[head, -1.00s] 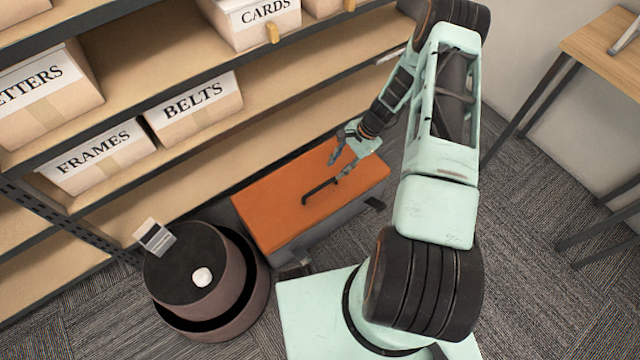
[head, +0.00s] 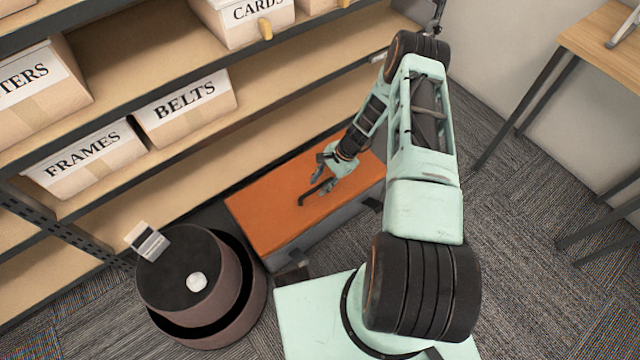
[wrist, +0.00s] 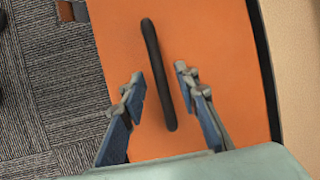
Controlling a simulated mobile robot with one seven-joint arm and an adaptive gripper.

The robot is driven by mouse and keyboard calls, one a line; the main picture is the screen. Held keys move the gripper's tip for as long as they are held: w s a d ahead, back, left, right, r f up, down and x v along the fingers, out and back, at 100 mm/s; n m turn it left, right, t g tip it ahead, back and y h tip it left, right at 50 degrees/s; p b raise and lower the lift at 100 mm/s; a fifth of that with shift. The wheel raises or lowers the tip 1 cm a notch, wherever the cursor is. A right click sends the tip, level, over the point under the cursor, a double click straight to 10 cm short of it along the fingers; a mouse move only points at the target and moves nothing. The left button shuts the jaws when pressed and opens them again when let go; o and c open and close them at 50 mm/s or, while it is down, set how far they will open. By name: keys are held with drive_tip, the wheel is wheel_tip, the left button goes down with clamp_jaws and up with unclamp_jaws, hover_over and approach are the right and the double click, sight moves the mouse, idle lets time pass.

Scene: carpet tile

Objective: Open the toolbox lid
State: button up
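The toolbox stands on the carpet in front of the shelf, with an orange lid (head: 262,213) that lies shut on a grey body (head: 318,236). A black bar handle (head: 318,192) runs along the top of the lid. The lid and the handle (wrist: 157,70) also show in the wrist view. My gripper (head: 326,174) is over the lid at the handle's right end. In the wrist view my gripper (wrist: 160,84) is open, with one finger on each side of the handle's near end and a gap to both. How high the fingertips are above the lid is hard to tell.
A shelf with labelled boxes, one marked BELTS (head: 186,107), stands behind the toolbox. A round brown stool (head: 200,318) with a white object and a small card on top stands at the left. A wooden table (head: 605,45) is at the right.

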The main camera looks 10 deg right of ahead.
clamp_jaws()
drive_tip(key=shift+a+r, duration=0.1)
idle(0.3)
